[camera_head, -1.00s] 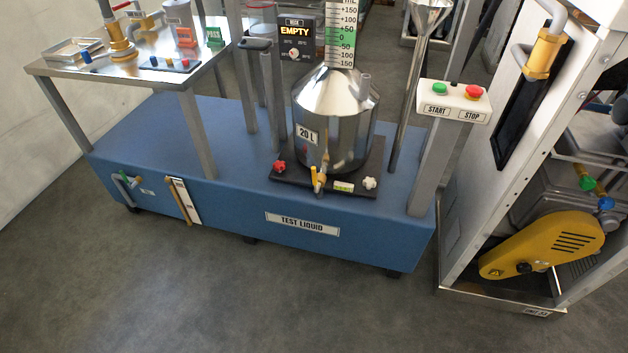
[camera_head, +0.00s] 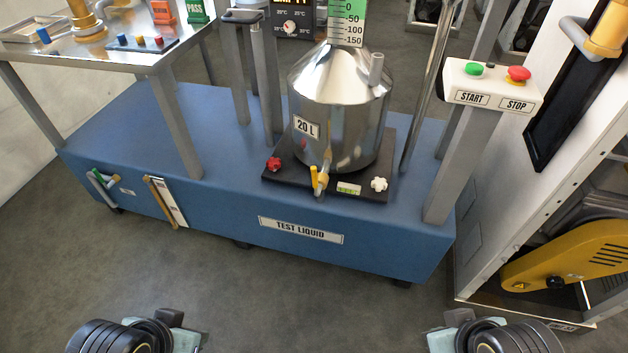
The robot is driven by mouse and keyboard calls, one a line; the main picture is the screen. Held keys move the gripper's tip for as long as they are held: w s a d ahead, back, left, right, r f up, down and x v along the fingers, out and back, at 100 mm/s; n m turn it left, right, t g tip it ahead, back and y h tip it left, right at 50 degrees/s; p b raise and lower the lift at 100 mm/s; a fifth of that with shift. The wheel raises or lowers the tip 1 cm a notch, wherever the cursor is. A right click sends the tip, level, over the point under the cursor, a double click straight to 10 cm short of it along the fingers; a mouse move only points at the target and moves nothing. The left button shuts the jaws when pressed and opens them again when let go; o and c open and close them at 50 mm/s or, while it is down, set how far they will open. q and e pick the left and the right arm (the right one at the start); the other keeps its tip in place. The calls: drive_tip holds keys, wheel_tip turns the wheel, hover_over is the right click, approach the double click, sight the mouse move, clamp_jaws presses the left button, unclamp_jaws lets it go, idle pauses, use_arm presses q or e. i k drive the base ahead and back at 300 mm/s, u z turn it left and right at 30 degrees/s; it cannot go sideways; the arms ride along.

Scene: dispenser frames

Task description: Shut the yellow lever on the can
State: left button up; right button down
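The steel can (camera_head: 338,112), labelled 20 L, stands on a dark square plate (camera_head: 369,183) on the blue base. The yellow lever (camera_head: 314,179) sits on the small outlet at the can's lower front and points roughly upright. My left arm shows at the bottom left and my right arm at the bottom right, both well short of the can. The fingers of both grippers are not visible, so nothing shows of what they hold. Nothing hides the lever.
A red knob (camera_head: 273,164) and a white knob (camera_head: 379,184) flank the lever on the plate. The START/STOP box (camera_head: 492,85) stands on a post at right. A metal side table (camera_head: 110,55) is at left. The floor in front of the blue base (camera_head: 200,185) is clear.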

sight(317, 187)
drive_tip(key=u, duration=0.3)
drive_tip(key=k, duration=0.7)
drive_tip(key=u, duration=0.55)
drive_tip(key=k, duration=0.65)
drive_tip(key=z, duration=0.4)
drive_tip(key=i, duration=0.7)
drive_tip(key=z, duration=0.35)
drive_tip(key=i, duration=1.05)
drive_tip(key=u, duration=0.55)
